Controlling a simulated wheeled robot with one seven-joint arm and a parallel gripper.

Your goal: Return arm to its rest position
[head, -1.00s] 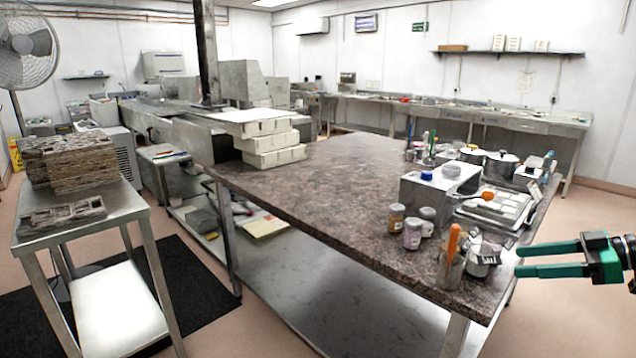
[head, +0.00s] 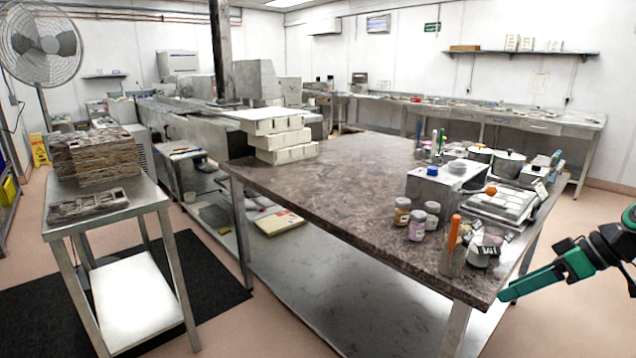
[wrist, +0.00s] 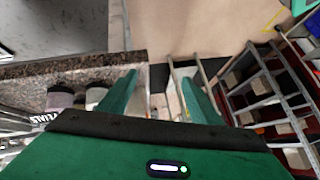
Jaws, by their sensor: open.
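My gripper (head: 528,284) has green fingers and shows at the right edge of the head view, beside the right front corner of the stone-topped table (head: 340,190). Its fingers point left and slightly down, and one hides the other in that view. In the wrist view my gripper (wrist: 158,95) shows its two fingers spread apart with nothing between them. Past them are the table's edge and the floor.
Near the table's right end stand several jars (head: 417,224), a pot of tools (head: 452,255), a metal box (head: 432,190) and lidded pots (head: 508,163). White blocks (head: 283,140) are stacked at the far left. A metal rack (wrist: 268,95) shows in the wrist view.

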